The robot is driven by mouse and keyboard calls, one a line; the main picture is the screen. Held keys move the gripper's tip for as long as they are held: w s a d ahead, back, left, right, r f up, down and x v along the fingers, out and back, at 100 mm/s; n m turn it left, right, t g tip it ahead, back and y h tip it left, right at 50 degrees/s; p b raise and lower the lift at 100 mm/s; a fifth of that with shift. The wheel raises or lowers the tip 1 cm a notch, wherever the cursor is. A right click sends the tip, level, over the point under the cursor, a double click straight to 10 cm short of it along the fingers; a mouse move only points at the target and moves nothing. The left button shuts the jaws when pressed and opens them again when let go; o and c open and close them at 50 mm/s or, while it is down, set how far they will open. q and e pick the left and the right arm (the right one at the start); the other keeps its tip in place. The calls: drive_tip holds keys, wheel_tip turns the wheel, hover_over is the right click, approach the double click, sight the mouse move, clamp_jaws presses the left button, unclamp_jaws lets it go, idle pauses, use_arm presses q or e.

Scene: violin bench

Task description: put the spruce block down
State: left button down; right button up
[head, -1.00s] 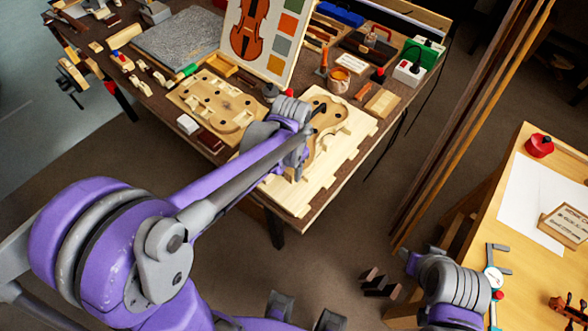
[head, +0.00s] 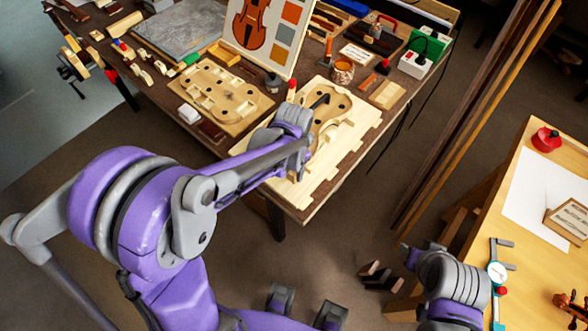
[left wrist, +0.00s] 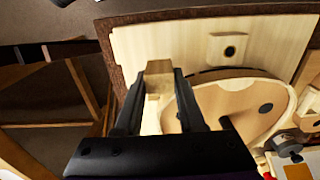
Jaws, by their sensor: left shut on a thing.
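The spruce block (left wrist: 158,78) is a small pale wood block between the two dark fingers of my left gripper (left wrist: 157,100) in the left wrist view. The gripper is shut on it, above the pale board (left wrist: 165,42) near its edge. I cannot tell whether the block touches the board. A violin body (left wrist: 245,105) lies beside the fingers, to their right. In the head view my left wrist covers part of the board (head: 345,148) and violin body (head: 328,118), and the block is hidden. My right arm is at the lower right; its finger opening is unclear.
A second wooden form (head: 218,95) with holes lies left on the dark bench. A picture panel (head: 268,32) stands behind. A brush jar (head: 342,70) and a pale block (head: 387,94) lie on the right side. Another table (head: 520,165) stands right, beyond a floor gap.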

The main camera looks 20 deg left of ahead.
use_arm(q)
drive_tip(key=shift+f, duration=0.15)
drive_tip(key=c, duration=0.8)
unclamp_jaws()
